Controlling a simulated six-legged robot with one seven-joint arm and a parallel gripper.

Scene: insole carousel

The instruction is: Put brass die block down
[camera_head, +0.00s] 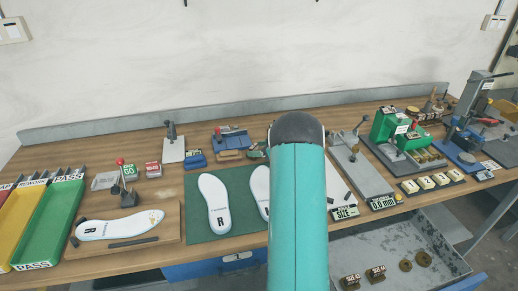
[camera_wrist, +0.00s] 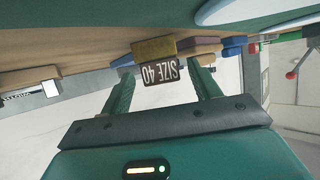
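The brass die block (camera_wrist: 153,48) shows in the wrist view with a dark plate (camera_wrist: 161,74) reading "SIZE 40" upside down. It appears at the wood surface, which lies at the top of this inverted view. My gripper (camera_wrist: 160,68) has its two green fingers spread to either side of the block, near their tips. Gaps show between the fingers and the block. In the head view my teal arm covers the middle of the bench, and the gripper and this block are hidden behind it.
A green mat (camera_head: 233,228) with white insoles lies left of my arm. A green PASS tray (camera_head: 50,222) stands far left. A grey plate fixture (camera_head: 358,172) and green machine (camera_head: 393,130) stand right. An open drawer (camera_head: 400,240) holds small blocks and discs.

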